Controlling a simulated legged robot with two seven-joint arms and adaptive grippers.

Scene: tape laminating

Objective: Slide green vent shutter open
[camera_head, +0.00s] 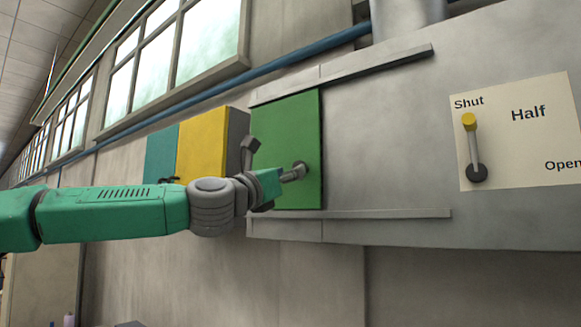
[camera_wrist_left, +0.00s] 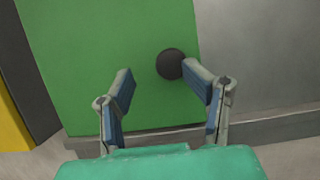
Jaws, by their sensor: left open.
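The green vent shutter (camera_head: 290,120) is a flat panel set between an upper and a lower rail on a grey metal duct. A dark round knob (camera_wrist_left: 170,64) sits on its face. My left gripper (camera_head: 272,158) is open in front of the shutter, and its fingers also show in the left wrist view (camera_wrist_left: 158,76). The knob lies between the two fingertips there, closer to the right one, which overlaps its edge. I cannot tell whether that finger touches it. In the head view a finger partly hides the knob. My right gripper is not in view.
The upper rail (camera_head: 380,63) and lower rail (camera_head: 390,214) run right past the shutter along bare duct. A sign plate (camera_head: 530,130) reads Shut, Half, Open; its yellow-tipped lever (camera_head: 474,150) points up towards Shut. Yellow (camera_head: 202,145) and teal (camera_head: 160,155) panels stand left.

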